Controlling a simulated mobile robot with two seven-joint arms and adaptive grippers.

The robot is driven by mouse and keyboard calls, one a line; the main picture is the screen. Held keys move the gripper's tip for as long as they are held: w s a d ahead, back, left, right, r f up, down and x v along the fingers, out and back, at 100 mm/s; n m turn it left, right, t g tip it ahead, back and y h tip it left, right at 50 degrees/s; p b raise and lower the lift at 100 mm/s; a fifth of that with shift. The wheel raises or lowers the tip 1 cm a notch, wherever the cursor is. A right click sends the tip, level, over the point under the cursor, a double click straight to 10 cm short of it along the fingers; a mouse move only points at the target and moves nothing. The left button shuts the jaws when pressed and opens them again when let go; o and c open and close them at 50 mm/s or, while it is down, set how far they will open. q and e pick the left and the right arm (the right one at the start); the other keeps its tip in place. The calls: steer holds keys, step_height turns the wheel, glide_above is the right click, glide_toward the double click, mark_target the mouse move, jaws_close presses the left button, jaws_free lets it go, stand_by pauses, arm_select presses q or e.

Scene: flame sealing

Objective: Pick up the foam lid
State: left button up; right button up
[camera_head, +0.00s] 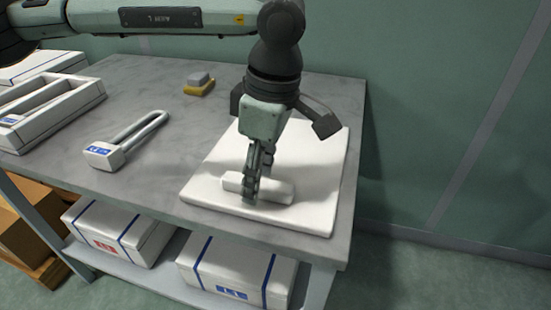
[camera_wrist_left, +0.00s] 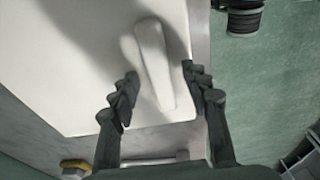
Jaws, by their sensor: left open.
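The foam lid (camera_head: 320,165) is a flat white slab lying on the grey table's right end, with a raised white bar-shaped handle (camera_head: 275,190) near its front edge. My left gripper (camera_head: 252,192) points down at the handle. In the left wrist view, the fingers of the open gripper (camera_wrist_left: 160,92) stand apart with the handle (camera_wrist_left: 153,62) reaching into the gap between them. I cannot tell whether either finger touches it. The lid (camera_wrist_left: 85,60) fills much of that view. My right gripper is not in view.
A white open frame-like box (camera_head: 60,115) and a white U-shaped piece with a blue label (camera_head: 104,155) are on the table (camera_head: 150,85) at left. A yellow-and-grey block (camera_head: 199,84) sits at the back. Strapped white boxes (camera_head: 235,268) stand on the lower shelf.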

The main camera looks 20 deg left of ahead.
arm_select(q)
steer(key=shift+a, duration=0.1)
steer(key=shift+c, duration=0.3)
jaws_close()
